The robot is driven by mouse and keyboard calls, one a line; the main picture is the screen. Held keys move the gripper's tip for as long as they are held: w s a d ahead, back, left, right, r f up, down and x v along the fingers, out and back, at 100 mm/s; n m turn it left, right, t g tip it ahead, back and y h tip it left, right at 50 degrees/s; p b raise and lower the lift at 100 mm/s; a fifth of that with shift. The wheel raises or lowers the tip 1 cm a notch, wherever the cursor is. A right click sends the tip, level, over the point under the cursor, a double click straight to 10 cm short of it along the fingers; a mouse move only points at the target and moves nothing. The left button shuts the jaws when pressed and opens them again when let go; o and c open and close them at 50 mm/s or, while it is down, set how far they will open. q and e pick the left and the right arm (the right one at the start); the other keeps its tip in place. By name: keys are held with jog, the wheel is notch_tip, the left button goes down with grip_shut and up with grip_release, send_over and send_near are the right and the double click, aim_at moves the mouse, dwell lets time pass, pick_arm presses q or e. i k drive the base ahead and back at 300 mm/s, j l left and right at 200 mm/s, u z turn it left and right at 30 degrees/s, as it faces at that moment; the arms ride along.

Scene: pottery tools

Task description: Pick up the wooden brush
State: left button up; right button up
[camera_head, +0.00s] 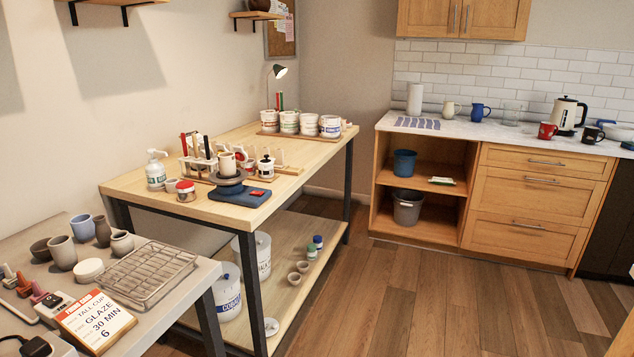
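A white rack (198,167) on the wooden worktable holds several upright thin tools with red, dark and brownish handles. One brownish handle (207,147) could belong to a wooden brush, but it is too small to tell. No bristles can be made out. Other upright sticks, red and green, stand by the paint tubs at the table's far end. Neither of my grippers is in view.
A grey table (150,309) with pots and a wire rack (148,271) is nearer. The wooden floor (430,300) at right is clear.

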aim_at(193, 136)
jog(key=i+z, duration=0.45)
jog(key=i, duration=0.6)
jog(key=i+l+u, duration=0.4)
jog(key=i, duration=0.25)
jog(key=i+l+u, duration=0.4)
jog(key=i, duration=0.25)
jog(key=i+l+u, duration=0.45)
jog(key=l, duration=0.3)
jog(key=j+u, duration=0.35)
jog(key=u, duration=0.15)
jog(key=j+u, duration=0.45)
